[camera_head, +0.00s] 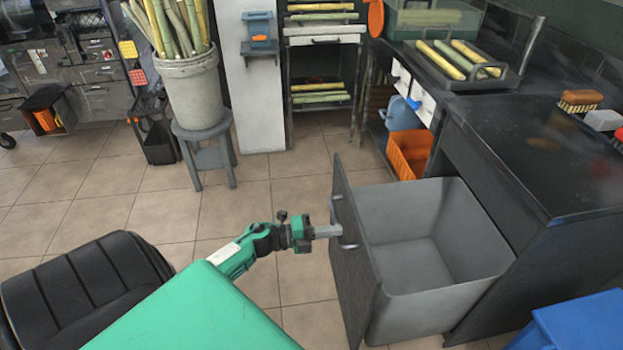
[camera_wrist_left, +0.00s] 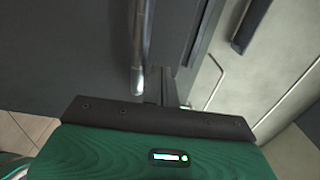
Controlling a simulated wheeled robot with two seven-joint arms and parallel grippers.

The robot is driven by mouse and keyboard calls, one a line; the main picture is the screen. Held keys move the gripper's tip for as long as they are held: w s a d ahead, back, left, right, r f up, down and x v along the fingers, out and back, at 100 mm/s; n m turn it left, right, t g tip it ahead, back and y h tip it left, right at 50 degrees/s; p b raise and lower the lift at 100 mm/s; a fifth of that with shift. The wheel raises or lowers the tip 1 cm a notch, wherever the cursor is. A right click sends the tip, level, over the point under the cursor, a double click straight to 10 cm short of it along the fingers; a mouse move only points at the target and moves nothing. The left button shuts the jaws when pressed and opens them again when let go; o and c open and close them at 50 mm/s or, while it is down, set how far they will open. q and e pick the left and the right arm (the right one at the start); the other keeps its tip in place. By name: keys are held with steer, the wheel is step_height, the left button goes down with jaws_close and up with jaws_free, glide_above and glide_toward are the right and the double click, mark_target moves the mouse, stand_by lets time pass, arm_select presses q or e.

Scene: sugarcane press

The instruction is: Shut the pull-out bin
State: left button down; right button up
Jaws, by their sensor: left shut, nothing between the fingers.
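The pull-out bin (camera_head: 425,240) is a grey open-topped tub that stands out from under the dark counter at the right of the head view. It looks empty. Its dark front panel (camera_head: 352,270) faces left and carries a metal bar handle (camera_head: 334,208). My left gripper (camera_head: 336,231) is shut and empty, with its tip at the outer face of the panel beside the handle. I cannot tell whether it touches. In the left wrist view the handle (camera_wrist_left: 138,45) runs up in front of the panel (camera_wrist_left: 60,50). My right gripper is not in view.
The black counter (camera_head: 540,160) is above and right of the bin. An orange crate (camera_head: 408,152) stands just behind the bin. A blue object (camera_head: 575,325) is at the bottom right and a black seat (camera_head: 80,290) at the lower left. Tiled floor (camera_head: 300,195) left of the panel is clear.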

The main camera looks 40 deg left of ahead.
mark_target(355, 228)
arm_select(q)
steer(key=shift+x, duration=1.7)
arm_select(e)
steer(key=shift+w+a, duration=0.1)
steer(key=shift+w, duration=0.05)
